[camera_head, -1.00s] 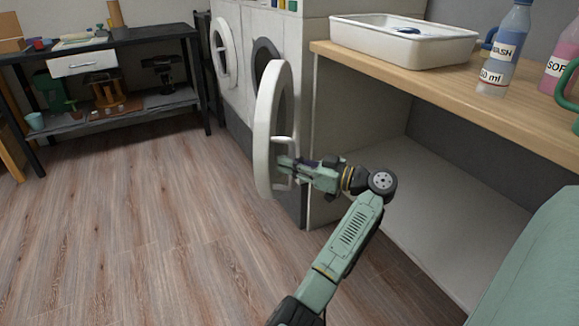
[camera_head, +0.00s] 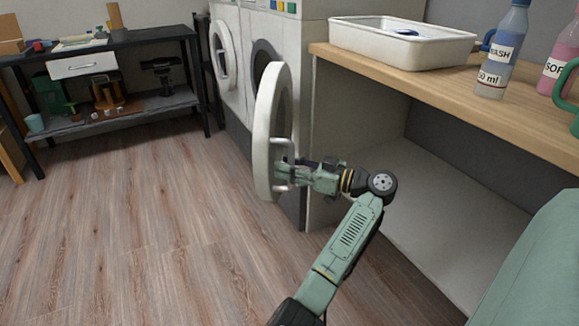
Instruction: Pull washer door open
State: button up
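The washer (camera_head: 276,32) is a white front-loading machine at the centre back. Its round white door (camera_head: 265,130) stands swung far open, nearly edge-on to me, and the dark opening (camera_head: 262,58) shows behind it. A pale handle (camera_head: 279,142) sticks out from the door's right side. My green gripper (camera_head: 284,173) is at this handle, with its fingers around or against it. The fingertips are small and overlap the handle and door, so I cannot tell whether they are closed on it.
A wooden counter (camera_head: 440,82) with a white basin (camera_head: 400,42) and bottles (camera_head: 500,50) stands right of the washer, above an open space. A second machine with a round door (camera_head: 221,55) is to the left. A dark workbench (camera_head: 130,42) stands at far left. The wood floor (camera_head: 140,220) is clear.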

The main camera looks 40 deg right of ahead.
jog(key=v, duration=1.2)
dwell(0.4)
